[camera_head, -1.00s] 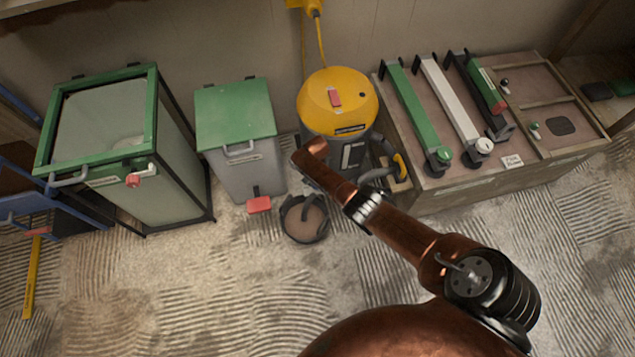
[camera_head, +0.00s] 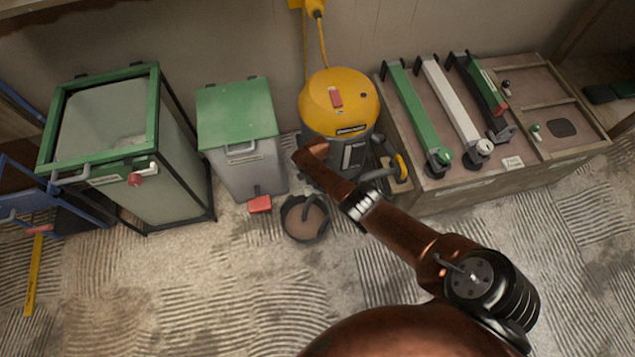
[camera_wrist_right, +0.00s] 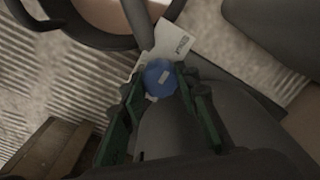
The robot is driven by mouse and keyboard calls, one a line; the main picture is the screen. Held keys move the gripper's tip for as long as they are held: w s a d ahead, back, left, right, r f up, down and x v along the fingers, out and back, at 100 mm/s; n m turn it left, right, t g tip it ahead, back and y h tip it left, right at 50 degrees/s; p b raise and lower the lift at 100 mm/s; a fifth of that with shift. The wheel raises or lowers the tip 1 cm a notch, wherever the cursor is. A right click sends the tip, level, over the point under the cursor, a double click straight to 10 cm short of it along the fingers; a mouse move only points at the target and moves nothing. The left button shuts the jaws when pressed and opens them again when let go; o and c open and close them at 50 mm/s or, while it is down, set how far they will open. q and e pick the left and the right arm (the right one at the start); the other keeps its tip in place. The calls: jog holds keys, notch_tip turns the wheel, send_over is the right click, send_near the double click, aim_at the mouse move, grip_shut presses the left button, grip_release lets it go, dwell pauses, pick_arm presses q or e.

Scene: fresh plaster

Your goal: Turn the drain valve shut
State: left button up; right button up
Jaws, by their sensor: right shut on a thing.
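The drain valve appears as a round blue knob (camera_wrist_right: 160,77) with a pale bar mark across its face, in the right wrist view. My right gripper (camera_wrist_right: 161,80) has its green fingers on either side of the knob and is shut on it. A white label plate (camera_wrist_right: 172,42) sits behind the knob on a dark grey body. In the head view a yellow and grey vacuum (camera_head: 340,105) stands beyond my copper arm. The knob and my right gripper are hidden there. My left gripper is in neither view.
A bucket (camera_head: 305,219) stands in front of the vacuum. Left of it are a grey bin (camera_head: 240,145) with a green lid and a green-framed bin (camera_head: 125,150). A wooden crate (camera_head: 480,185) carrying long tools stands at right. The ridged floor in front is mostly clear.

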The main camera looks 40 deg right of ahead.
jog(key=o, duration=1.1)
jog(key=shift+o, duration=0.3)
jog(key=shift+r, duration=0.1)
jog(key=shift+w+a+r, duration=0.1)
jog(key=shift+a+r, duration=0.05)
jog(key=shift+r, duration=0.25)
notch_tip(320, 180, up, 11)
